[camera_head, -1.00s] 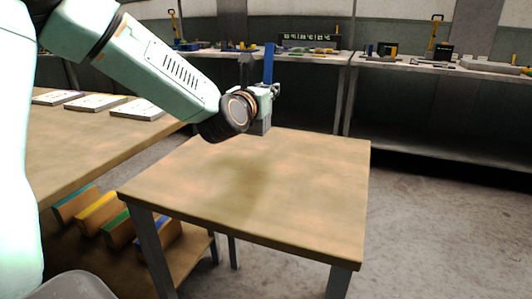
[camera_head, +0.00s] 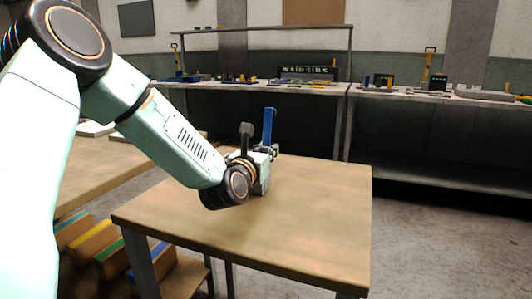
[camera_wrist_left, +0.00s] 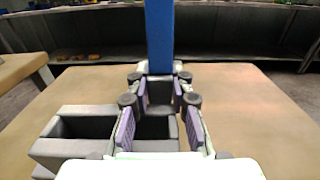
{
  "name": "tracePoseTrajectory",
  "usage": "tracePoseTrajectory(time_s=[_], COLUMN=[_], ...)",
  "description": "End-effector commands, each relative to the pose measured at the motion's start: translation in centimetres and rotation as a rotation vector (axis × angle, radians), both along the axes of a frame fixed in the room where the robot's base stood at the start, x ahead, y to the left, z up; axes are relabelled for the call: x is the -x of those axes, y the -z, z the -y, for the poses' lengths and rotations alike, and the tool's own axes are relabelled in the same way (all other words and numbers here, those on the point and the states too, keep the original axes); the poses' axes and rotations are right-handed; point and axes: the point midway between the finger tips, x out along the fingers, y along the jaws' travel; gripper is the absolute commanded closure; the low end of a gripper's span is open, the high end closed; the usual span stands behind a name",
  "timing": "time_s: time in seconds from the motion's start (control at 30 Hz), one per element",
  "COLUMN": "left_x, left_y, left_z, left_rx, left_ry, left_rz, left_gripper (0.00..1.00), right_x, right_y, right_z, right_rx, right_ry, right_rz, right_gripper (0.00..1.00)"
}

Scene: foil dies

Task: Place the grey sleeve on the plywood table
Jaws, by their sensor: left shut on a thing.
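My left gripper (camera_head: 270,151) is over the plywood table (camera_head: 310,215), low near its far left part. In the left wrist view the gripper (camera_wrist_left: 162,92) has its purple-padded fingers around a dark grey piece, which I take to be the grey sleeve (camera_wrist_left: 75,146). It has open-topped, box-like hollows, one of them left of the fingers. A blue upright strip (camera_wrist_left: 160,35) rises beyond the fingertips; it also shows in the head view (camera_head: 268,126). I cannot tell whether the sleeve touches the tabletop. My right gripper is not in view.
Another wooden table (camera_head: 85,175) stands at the left, with several coloured-edged blocks (camera_head: 90,240) below. Workbenches with tools (camera_head: 430,95) line the back wall. The front and right of the plywood table are clear.

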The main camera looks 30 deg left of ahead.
Motion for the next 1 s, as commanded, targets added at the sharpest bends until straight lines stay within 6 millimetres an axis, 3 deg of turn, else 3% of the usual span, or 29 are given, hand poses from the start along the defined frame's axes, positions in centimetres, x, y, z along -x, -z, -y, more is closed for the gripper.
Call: tracePoseTrajectory(time_s=[0.1,0.13,0.4,0.77,1.0], left_x=[0.0,0.0,0.0,0.0,3.6], left_y=[0.3,0.3,0.2,-0.1,-0.2], left_z=[0.0,0.0,0.0,0.0,0.8], left_rx=[-0.001,0.0,0.0,0.0,0.009], left_ry=[0.0,0.0,0.0,0.0,-0.001], left_rz=[0.002,0.0,0.0,0.0,-0.001], left_gripper=[1.0,0.78,0.56,0.56,0.56], right_x=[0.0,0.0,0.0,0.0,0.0], right_y=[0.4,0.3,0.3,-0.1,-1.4], right_z=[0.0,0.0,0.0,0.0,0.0], right_rx=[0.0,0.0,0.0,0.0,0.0], right_ry=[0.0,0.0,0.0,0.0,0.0], right_rz=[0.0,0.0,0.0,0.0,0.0], right_gripper=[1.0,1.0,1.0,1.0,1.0])
